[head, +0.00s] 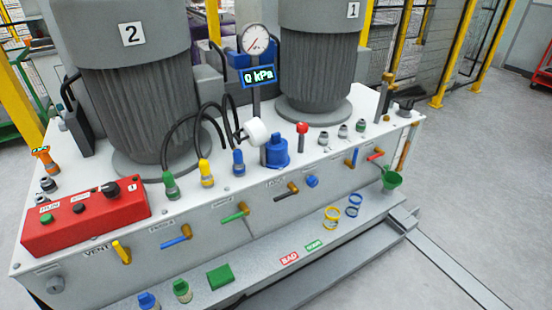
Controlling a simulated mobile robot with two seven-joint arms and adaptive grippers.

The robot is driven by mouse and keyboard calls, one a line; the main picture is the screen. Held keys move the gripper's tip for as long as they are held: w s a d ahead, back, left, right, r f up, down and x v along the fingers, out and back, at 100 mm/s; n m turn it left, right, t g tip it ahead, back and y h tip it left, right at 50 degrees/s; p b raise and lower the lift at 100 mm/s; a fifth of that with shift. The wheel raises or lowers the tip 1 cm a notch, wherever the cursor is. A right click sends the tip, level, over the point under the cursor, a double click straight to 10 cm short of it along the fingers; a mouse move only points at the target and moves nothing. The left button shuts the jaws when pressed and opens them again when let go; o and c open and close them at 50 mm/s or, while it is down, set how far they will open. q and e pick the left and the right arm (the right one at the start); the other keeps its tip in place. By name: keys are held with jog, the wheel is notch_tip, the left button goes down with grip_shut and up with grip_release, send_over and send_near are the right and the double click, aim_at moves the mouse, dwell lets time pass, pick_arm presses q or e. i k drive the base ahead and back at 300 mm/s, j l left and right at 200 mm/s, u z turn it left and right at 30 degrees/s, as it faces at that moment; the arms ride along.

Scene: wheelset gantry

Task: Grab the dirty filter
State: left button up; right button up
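No part is clearly marked as the dirty filter, so I cannot tell which one it is. A blue housing (277,152) stands on the white top of the machine, below the pressure gauge. A white round part (257,132) sits just left of it and partly overlaps it in the picture; I cannot tell whether they touch. Neither of my grippers is in view.
Two large grey motors stand behind. A gauge (255,39) reads 0 kPa. Black hoses loop beside the white part. A red control box (86,215) is at left. The front ledge holds caps, a green block (220,276), rings and red and green labels.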

aim_at(275, 143)
jog(key=k+u, duration=0.2)
jog(key=u, duration=0.15)
jog(key=k+j+u, duration=0.1)
jog(key=k+u, duration=0.2)
jog(key=i+l+u, duration=0.1)
jog(key=l+u, duration=0.2)
jog(key=i+l+u, duration=0.1)
jog(key=l+u, duration=0.2)
jog(key=i+l, duration=0.1)
jog(key=l, duration=1.8)
jog(key=i+l, duration=0.15)
jog(key=l, duration=0.8)
